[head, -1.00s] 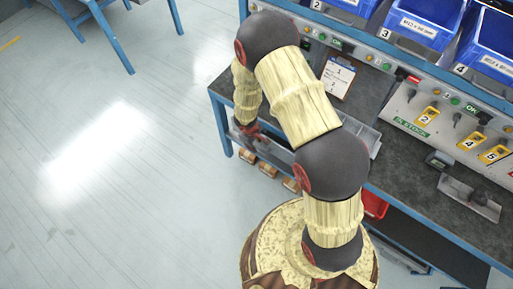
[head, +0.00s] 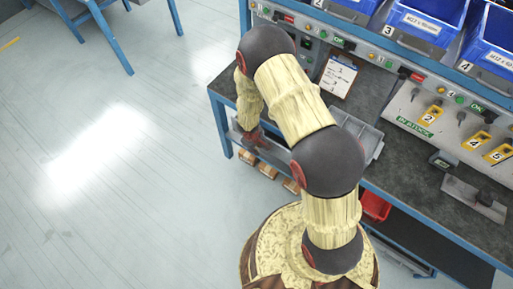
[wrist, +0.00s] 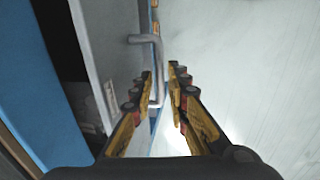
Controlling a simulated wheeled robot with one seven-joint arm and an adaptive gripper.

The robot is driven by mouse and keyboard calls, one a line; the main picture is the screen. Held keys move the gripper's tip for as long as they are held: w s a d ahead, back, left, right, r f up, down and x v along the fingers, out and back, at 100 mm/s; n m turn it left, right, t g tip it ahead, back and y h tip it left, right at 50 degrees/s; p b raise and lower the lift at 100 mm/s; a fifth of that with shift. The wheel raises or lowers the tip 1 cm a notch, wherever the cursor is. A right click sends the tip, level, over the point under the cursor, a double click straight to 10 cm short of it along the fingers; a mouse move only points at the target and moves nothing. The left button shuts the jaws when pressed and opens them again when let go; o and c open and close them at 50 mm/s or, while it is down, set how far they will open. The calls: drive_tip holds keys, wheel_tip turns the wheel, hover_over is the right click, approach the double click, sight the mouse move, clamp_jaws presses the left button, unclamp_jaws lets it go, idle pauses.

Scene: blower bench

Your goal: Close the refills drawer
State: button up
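The drawer with a grey front (head: 276,153) is under the left end of the bench, partly hidden by my arm. I cannot read its label. In the wrist view the drawer front (wrist: 105,55) stands out from the blue frame, with a dark gap between them, so it looks open. A grey bar handle (wrist: 147,39) sticks out from the front. My gripper (wrist: 160,72) is at the handle, its yellow and black fingers apart on either side of the bar. It also shows in the head view (head: 256,139), small and dark. Contact with the bar cannot be told.
The blue-framed bench (head: 222,128) carries a clipboard (head: 339,76), a grey tray (head: 368,137) and blue bins (head: 415,22). Brown boxes (head: 266,170) and a red bin (head: 375,205) are below.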

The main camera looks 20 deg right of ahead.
clamp_jaws()
idle(0.5)
drive_tip(key=shift+w+d+p, duration=0.35)
drive_tip(key=shift+w+d, duration=0.3)
drive_tip(key=shift+d, duration=0.15)
drive_tip(key=shift+w+d+p, duration=0.35)
drive_tip(key=shift+w+d, duration=0.25)
drive_tip(key=shift+d, duration=0.2)
drive_tip(key=shift+o, duration=1.3)
unclamp_jaws()
drive_tip(key=shift+d, duration=0.15)
drive_tip(key=shift+o, duration=0.6)
wheel_tip(320, 180, up, 12)
drive_tip(key=s+a, duration=0.1)
drive_tip(key=a, duration=0.1)
drive_tip(key=shift+s+f, duration=0.15)
drive_tip(key=shift+s, duration=0.05)
